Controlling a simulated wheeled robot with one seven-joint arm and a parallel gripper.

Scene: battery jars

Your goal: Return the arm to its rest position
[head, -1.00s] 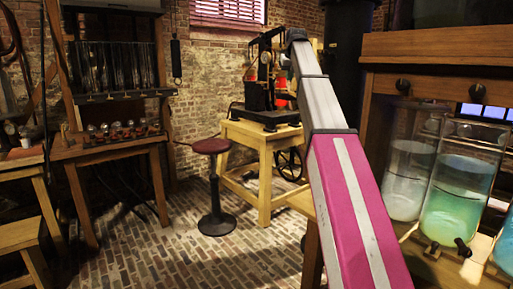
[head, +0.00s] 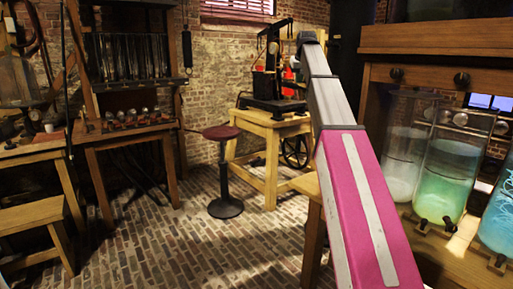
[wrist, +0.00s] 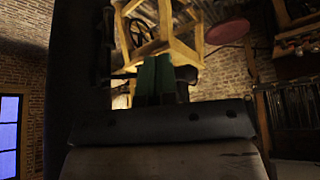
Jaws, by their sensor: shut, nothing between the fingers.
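My gripper (wrist: 155,80) shows in the wrist view as two green fingers close together, shut with nothing between them. In the head view my pink and grey arm slants up and away from the lower right; the gripper itself is not visible there. Several glass jars stand on a wooden bench at the right, to the right of my arm. One holds whitish liquid (head: 403,165), one green liquid (head: 447,180) and one blue liquid (head: 499,217). The fingers touch nothing that I can make out.
A wooden table (head: 270,124) with a dark machine (head: 272,95) stands at the back. A round dark-red stool (head: 221,133) stands left of it; it also shows in the wrist view (wrist: 228,32). A workbench (head: 130,135) stands at the left. The brick floor (head: 180,240) between is clear.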

